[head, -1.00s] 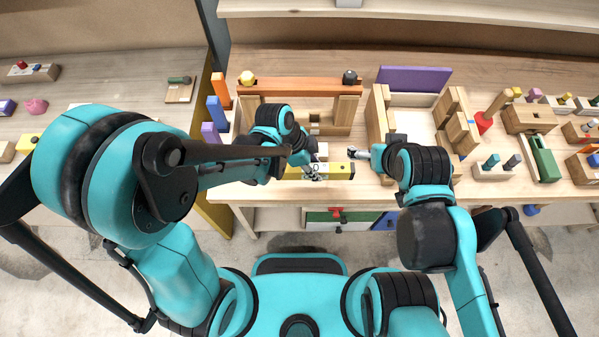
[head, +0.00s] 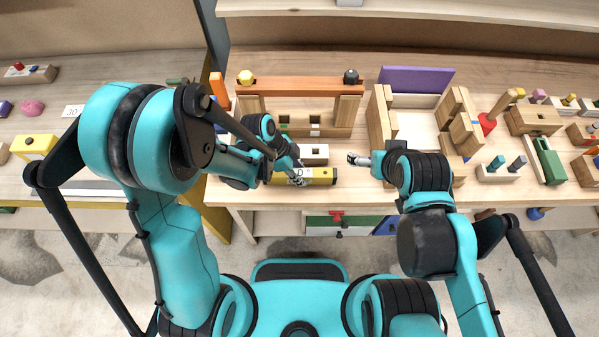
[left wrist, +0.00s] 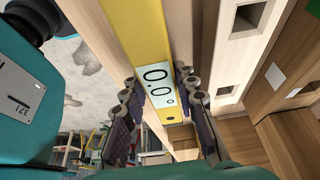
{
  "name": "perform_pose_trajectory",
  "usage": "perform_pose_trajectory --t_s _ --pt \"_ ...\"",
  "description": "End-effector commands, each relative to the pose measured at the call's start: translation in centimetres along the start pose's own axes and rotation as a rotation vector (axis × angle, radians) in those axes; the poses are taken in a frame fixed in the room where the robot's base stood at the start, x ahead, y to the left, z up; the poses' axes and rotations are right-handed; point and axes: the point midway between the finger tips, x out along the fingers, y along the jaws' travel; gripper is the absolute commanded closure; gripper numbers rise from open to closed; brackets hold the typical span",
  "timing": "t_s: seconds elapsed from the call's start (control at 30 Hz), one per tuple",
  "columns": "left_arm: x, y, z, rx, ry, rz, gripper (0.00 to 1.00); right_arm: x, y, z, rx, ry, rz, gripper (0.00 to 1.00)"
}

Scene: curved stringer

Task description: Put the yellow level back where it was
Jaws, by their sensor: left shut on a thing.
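The yellow level (head: 318,176) lies lengthwise left to right in the head view, at the front edge of the workbench. My left gripper (head: 299,177) is shut on it around its display. In the left wrist view the level (left wrist: 136,26) runs between the two fingers (left wrist: 160,95), and its display reads 0.0°. I cannot tell whether the level touches the bench. My right gripper (head: 358,159) is apart from it, to its right above the bench front; its fingers are too small to read.
A red-brown beam (head: 300,86) spans two wooden posts behind the level. A pale block with holes (head: 315,151) is close behind the level. An open wooden box with a purple panel (head: 416,79) stands to the right. Drawers (head: 341,225) sit below the bench edge.

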Motion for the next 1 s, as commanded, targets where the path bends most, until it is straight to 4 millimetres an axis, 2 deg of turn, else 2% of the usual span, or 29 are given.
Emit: perform_pose_trajectory --t_s 0.07,0.1,0.13,0.17,0.47,0.57,0.67,1.0 --pt "0.4 0.0 0.1 0.000 0.000 0.000 1.00 0.3 0.0 0.3 0.000 0.000 0.000 0.11" --pt "0.2 0.0 0.1 0.000 0.000 0.000 0.61 0.2 0.0 0.2 0.000 0.000 0.000 0.11" --pt "0.2 0.0 0.1 0.000 0.000 0.000 0.53 0.2 0.0 0.2 0.000 0.000 0.000 0.11" --pt "0.2 0.0 0.1 0.000 0.000 0.000 0.51 0.2 0.0 0.2 0.000 0.000 0.000 0.11" --pt "0.1 0.0 0.0 0.000 0.000 0.000 0.51 0.1 0.0 0.1 0.000 0.000 0.000 0.11" --pt "-0.5 0.0 -0.1 -0.001 0.000 -0.001 0.51 -0.3 0.0 -0.2 0.000 0.000 0.000 0.11" --pt "-2.2 0.0 -0.1 -0.002 0.000 -0.001 0.51 -0.8 0.0 -0.5 0.000 0.000 0.000 0.11" --pt "-9.6 0.1 -0.1 -0.002 0.000 0.000 0.51 -2.6 0.0 -1.9 0.000 0.000 0.000 0.11"
